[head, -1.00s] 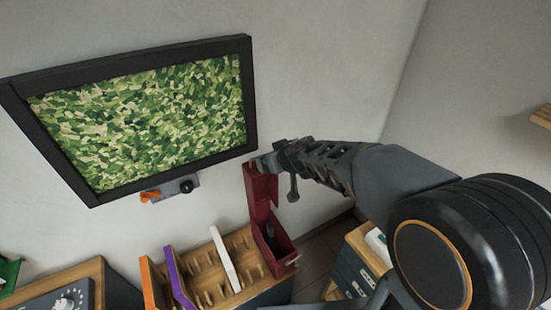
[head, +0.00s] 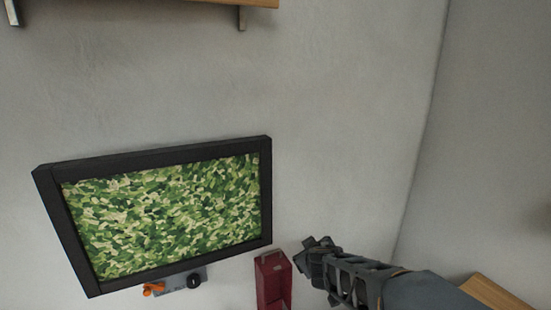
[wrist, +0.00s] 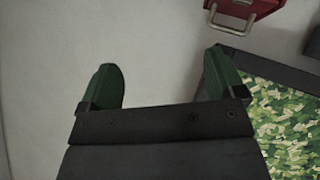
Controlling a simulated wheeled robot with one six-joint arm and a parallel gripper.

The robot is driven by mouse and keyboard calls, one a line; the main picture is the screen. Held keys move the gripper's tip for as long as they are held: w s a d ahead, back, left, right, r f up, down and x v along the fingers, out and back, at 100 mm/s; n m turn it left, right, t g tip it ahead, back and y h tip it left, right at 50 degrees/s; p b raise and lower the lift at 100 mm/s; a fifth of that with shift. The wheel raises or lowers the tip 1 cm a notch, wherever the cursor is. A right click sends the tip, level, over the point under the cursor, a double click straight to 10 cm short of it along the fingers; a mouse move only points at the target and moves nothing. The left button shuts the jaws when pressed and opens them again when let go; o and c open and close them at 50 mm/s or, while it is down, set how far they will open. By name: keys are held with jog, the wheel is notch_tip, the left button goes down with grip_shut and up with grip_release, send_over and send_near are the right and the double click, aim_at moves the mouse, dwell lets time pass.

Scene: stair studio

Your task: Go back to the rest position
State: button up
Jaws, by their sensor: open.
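My gripper (head: 312,244) is in the lower right of the head view, just right of the top of a dark red box (head: 272,280). In the wrist view my gripper (wrist: 160,82) shows two green fingers spread wide apart, with only bare wall between them. It is open and empty. The red box, with a metal handle, shows at the top right of the wrist view (wrist: 247,12), apart from the fingers.
A black-framed picture with a green leafy pattern (head: 165,210) hangs on the wall left of my gripper. Below it is a small fixture with an orange part (head: 153,289). A wooden shelf (head: 130,3) is at the top. A wooden surface (head: 495,293) is at lower right.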

jog(key=s+d+f+m+g+h+b, duration=0.1)
jog(key=s+d+f+m+g+h, duration=0.2)
jog(key=s+d, duration=0.55)
jog(key=s+a+m+g+y+b, duration=0.2)
jog(key=s+m+g+y+b, duration=0.1)
jog(key=s, duration=0.9)
jog(key=shift+a+r, duration=0.1)
jog(key=shift+a, duration=0.05)
jog(key=shift+c, duration=0.4)
